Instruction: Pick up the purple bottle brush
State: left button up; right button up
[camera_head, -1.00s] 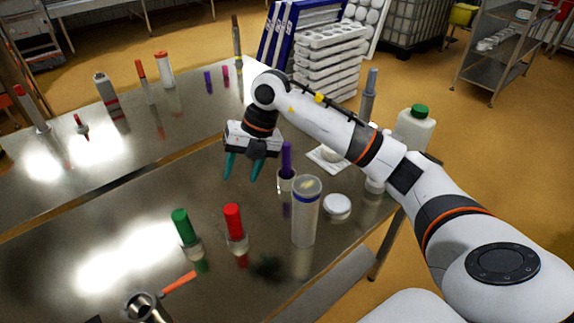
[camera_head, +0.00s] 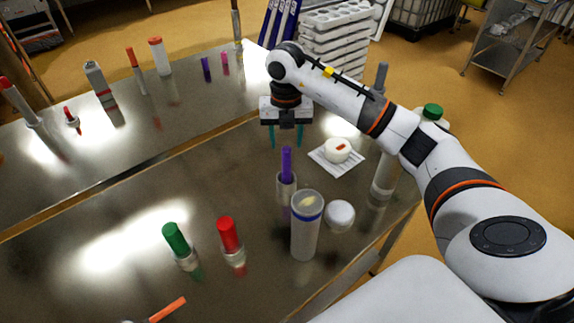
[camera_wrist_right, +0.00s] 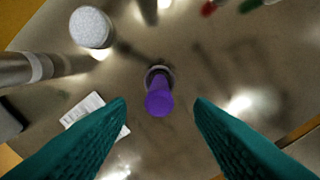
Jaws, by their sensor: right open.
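The purple bottle brush (camera_head: 286,164) stands upright on the steel table, its lower part inside a small clear holder (camera_head: 286,186). In the right wrist view the purple brush (camera_wrist_right: 159,98) is seen from above, in the middle between the two teal fingers. My right gripper (camera_head: 286,136) is open and empty, above and behind the brush in the head view, with its fingers pointing down. It is apart from the brush. My left gripper is not in view.
A clear cylinder with a blue band (camera_head: 305,229) and a white round lid (camera_head: 340,214) stand close by. A red-topped brush (camera_head: 229,235) and a green-topped one (camera_head: 176,239) stand in front. A white item on a paper (camera_head: 337,157) lies to the right.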

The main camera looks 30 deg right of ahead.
aim_at(286, 160)
notch_tip(286, 160, down, 2)
jog(key=shift+s+a, duration=0.1)
jog(key=shift+s, duration=0.05)
jog(key=shift+f+p, duration=0.3)
jog(key=shift+f, duration=0.05)
notch_tip(286, 160, down, 4)
jog(key=shift+f+p, duration=0.15)
jog(key=shift+p, duration=1.05)
jog(key=shift+f, duration=0.25)
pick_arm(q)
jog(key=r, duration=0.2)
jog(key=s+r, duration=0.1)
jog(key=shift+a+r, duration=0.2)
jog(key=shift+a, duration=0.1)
pick_arm(e)
jog(key=shift+f, duration=0.2)
jog(key=shift+c, duration=0.2)
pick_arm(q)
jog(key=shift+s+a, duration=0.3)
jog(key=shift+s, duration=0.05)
pick_arm(e)
grip_shut()
